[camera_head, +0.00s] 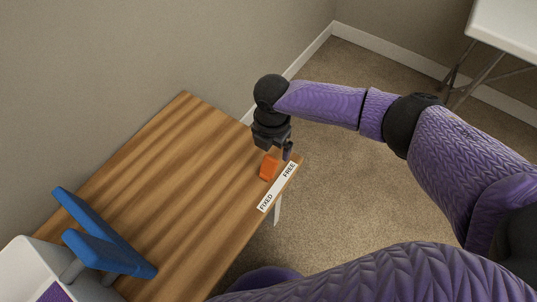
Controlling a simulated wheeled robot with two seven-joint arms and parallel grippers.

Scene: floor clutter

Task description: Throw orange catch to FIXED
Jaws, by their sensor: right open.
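An orange catch (268,167) sits on the wooden table near its right edge, beside a white label strip (278,187). The strip reads FIXED at its lower left end and FREE at its upper right end. The catch is nearer the FREE half than the far FIXED end. My right gripper (275,150) is open and points down right at the catch, with a finger on its right side. I cannot tell whether it touches the catch. My left gripper is not in view.
The wooden table (165,185) is mostly bare. A blue angled object (105,245) and a white bin (35,270) are at the lower left. A wall stands behind the table. A white table (510,25) is at the upper right, with open carpet (350,190) between.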

